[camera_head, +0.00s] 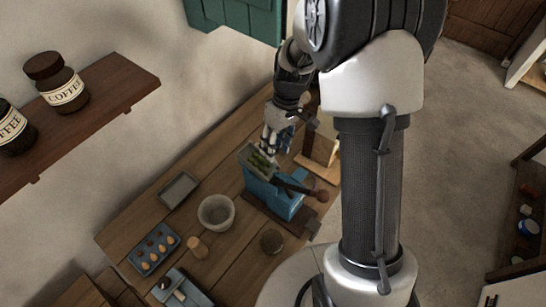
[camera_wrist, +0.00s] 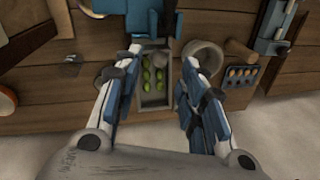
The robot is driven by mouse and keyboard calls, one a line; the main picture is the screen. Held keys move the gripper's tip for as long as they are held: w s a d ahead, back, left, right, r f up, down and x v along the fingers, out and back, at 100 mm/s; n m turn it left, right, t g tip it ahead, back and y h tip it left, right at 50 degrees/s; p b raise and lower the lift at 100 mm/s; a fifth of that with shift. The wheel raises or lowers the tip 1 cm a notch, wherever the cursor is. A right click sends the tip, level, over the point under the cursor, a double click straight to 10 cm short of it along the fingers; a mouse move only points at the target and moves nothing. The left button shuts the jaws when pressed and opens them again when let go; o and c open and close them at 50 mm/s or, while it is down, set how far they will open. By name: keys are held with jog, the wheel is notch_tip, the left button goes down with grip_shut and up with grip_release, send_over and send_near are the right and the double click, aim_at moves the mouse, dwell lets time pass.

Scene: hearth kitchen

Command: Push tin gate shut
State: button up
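A blue machine (camera_head: 275,193) with a dark lever arm stands on the wooden bench. On its top is a grey tin trough (camera_head: 247,153) with several green, olive-like pieces (camera_head: 262,159) in it. In the wrist view the trough (camera_wrist: 154,98) and the green pieces (camera_wrist: 147,76) lie between the fingers. My gripper (camera_head: 271,146) is just above the trough's far end; in the wrist view its fingers (camera_wrist: 165,55) are spread wide, with nothing held. I cannot pick out the tin gate for certain; a small grey part at the trough's end is partly covered by the fingers.
A wooden stand (camera_head: 318,150) is close right of my gripper. A shelf (camera_head: 90,106) with jars is at left.

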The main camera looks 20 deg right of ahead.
aim_at(272, 165)
jog(key=f, duration=0.3)
jog(key=a+f, duration=0.1)
jog(key=shift+s+f, duration=0.2)
jog(key=shift+f, duration=0.2)
jog(key=shift+d, duration=0.1)
grip_shut()
dwell(0.4)
